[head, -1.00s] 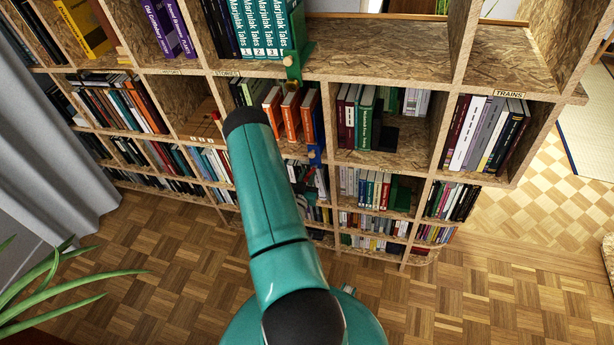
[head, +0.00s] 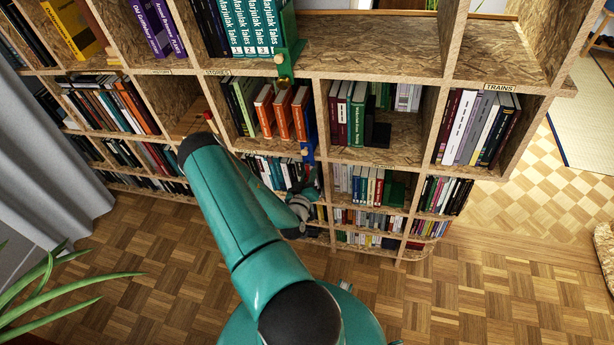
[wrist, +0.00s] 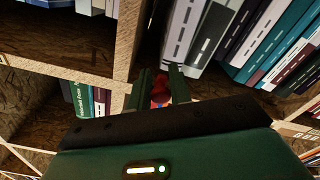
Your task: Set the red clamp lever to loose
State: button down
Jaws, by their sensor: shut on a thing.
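In the wrist view the red clamp lever (wrist: 160,91) shows as a small red piece between the two dark green fingers of my gripper (wrist: 160,88). The gripper is shut on it, and the fingers hide much of its shape. A little blue shows just below the red. In the head view my gripper (head: 312,182) is a small dark shape in front of the shelves, just below a blue clamp part (head: 308,152) at the shelf edge. The lever's angle cannot be told.
A green bracket (head: 287,62) with a brass knob stands at the shelf edge above. Orange books (head: 283,113) stand left of the blue part. A small red tip (head: 208,115) shows in a compartment further left. The parquet floor (head: 480,300) is clear at right.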

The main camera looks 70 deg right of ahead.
jog(key=shift+s+r, duration=0.1)
dwell(0.3)
jog(key=c, duration=1.3)
grip_release()
jog(key=shift+c, duration=0.2)
jog(key=s+a, duration=0.2)
jog(key=a, duration=1.1)
jog(key=shift+a, duration=0.3)
